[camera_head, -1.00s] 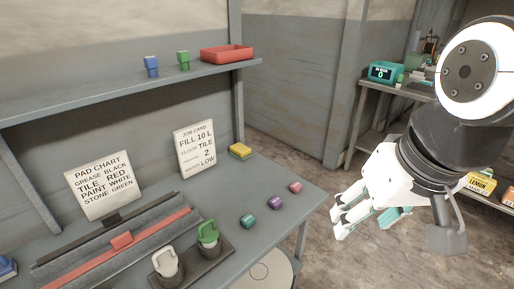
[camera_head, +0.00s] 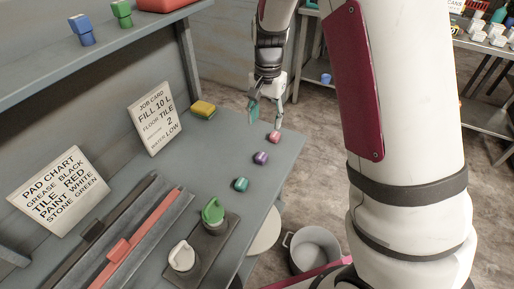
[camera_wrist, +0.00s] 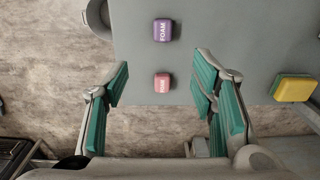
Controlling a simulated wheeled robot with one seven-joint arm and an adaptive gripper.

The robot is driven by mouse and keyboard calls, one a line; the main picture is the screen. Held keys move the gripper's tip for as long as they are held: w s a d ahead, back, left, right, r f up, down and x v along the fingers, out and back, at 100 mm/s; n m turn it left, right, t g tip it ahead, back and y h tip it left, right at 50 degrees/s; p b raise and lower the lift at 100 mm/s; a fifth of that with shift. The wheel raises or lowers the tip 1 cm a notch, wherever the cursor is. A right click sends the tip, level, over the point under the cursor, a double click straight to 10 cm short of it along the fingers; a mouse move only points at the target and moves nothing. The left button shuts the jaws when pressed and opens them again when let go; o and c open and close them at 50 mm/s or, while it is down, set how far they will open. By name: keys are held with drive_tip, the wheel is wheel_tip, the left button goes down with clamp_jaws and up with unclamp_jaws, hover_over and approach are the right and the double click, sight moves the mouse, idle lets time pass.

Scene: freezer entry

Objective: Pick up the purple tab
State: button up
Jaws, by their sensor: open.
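The purple tab (camera_head: 261,158) sits on the grey table near its right edge, between a pink tab (camera_head: 274,137) and a teal tab (camera_head: 241,184). In the wrist view the purple tab (camera_wrist: 163,30) lies ahead of my fingers, with "FOAM" on it. The pink tab (camera_wrist: 162,82) is closer, between and just beyond the fingertips in that view. My gripper (camera_head: 265,112) is above the table's far right corner, near the pink tab and apart from the purple one. It is open and empty, with teal pads showing in the wrist view (camera_wrist: 160,90).
A yellow sponge (camera_head: 203,110) lies at the table's back. A green-handled item (camera_head: 213,211) and a white-handled item (camera_head: 182,256) stand on a dark plate near the front. A job card (camera_head: 152,117) stands behind. A metal pot (camera_head: 315,250) is on the floor.

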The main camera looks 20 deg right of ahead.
hover_over(263, 154)
drive_tip(key=f, duration=0.8)
drive_tip(key=shift+d+f, duration=0.25)
drive_tip(key=shift+f, duration=0.15)
drive_tip(key=shift+a+f+p, duration=0.15)
drive_tip(key=shift+f+p, duration=0.1)
drive_tip(key=shift+f, duration=1.25)
drive_tip(key=shift+a+f+p, duration=0.15)
drive_tip(key=shift+f+p, duration=0.1)
drive_tip(key=shift+f, duration=1.25)
drive_tip(key=c, duration=1.1)
